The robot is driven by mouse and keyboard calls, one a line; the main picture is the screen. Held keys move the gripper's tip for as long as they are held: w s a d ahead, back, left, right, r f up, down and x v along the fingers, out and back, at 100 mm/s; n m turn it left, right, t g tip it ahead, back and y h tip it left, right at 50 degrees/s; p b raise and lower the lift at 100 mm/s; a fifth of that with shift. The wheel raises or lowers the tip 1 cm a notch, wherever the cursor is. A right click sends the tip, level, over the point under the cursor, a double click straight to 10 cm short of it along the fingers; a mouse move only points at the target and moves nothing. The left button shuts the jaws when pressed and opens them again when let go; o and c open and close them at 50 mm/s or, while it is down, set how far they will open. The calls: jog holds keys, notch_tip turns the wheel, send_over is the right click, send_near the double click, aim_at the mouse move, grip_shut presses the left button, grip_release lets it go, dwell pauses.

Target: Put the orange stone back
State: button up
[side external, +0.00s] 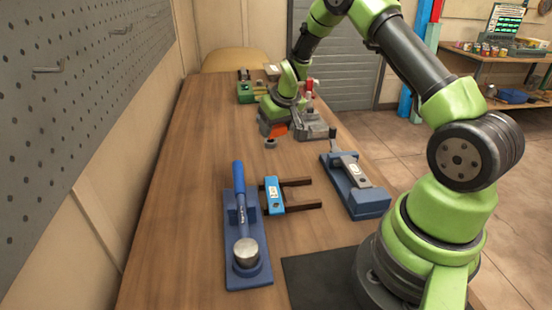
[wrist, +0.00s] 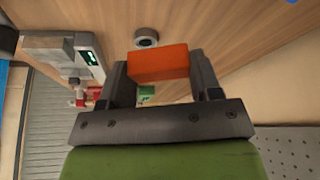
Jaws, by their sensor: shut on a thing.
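The orange stone (side external: 279,130) is a small rectangular block. In the wrist view the stone (wrist: 158,63) sits between the two dark fingers of my gripper (wrist: 160,72), which is shut on it. In the side view my gripper (side external: 273,124) points down over the far part of the wooden table, with the stone low between its fingers. A small round grey metal piece (side external: 270,143) shows just below the stone; it also appears beyond the stone in the wrist view (wrist: 146,37). I cannot tell whether the stone touches it.
A grey device (side external: 314,128) stands close right of my gripper; a green device (side external: 246,92) is behind. Nearer are a hammer on a blue stand (side external: 258,272), a blue two-pronged piece (side external: 273,195) and a blue-based tool (side external: 368,204). The table's left side (side external: 185,170) is clear.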

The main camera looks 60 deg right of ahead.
aim_at(274, 160)
notch_tip(274, 160, down, 8)
jog(key=shift+f, duration=0.15)
jog(key=shift+f, duration=0.1)
jog(key=o, duration=1)
jog(key=shift+c, duration=0.2)
